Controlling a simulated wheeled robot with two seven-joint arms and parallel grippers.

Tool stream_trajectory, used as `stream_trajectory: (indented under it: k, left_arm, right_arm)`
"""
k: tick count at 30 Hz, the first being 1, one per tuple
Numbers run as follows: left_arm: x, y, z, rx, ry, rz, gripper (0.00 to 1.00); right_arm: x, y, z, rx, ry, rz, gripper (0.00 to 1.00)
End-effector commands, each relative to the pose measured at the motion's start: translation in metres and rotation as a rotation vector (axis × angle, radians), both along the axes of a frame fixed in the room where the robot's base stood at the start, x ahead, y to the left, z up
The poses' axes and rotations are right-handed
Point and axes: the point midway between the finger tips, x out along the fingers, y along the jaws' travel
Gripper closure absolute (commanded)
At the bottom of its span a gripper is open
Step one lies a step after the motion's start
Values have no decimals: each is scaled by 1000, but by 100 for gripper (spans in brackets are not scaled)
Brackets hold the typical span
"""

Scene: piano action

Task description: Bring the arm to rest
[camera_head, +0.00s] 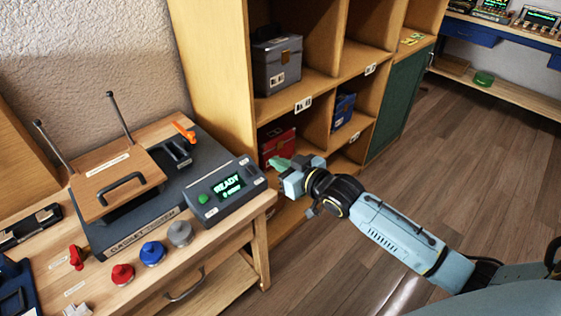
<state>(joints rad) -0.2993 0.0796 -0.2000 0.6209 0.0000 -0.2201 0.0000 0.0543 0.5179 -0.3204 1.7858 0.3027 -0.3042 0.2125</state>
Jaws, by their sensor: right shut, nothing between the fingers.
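My right arm comes in from the lower right, raised over the wooden floor. My right gripper (281,163) is at its end, near the right end of the workbench and in front of the cubby shelf. Its fingers are shut with nothing between them. The gripper hides part of a red box (277,146) in a lower cubby. My left gripper and arm do not show in the head view.
The workbench (235,222) holds a press with a wooden lid (118,187), a console (226,192) reading READY, and red, blue and grey knobs. The cubby shelf (215,60) holds a grey box (277,65) and a blue box (342,110). Floor (470,150) at right is clear.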

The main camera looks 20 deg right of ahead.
Motion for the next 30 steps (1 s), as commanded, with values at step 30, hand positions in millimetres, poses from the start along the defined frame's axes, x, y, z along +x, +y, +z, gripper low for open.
stream_trajectory:
  k: [30]
  left_arm:
    - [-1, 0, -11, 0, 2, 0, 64]
  right_arm:
    - [-67, -45, -213, -114, 356, -150, 100]
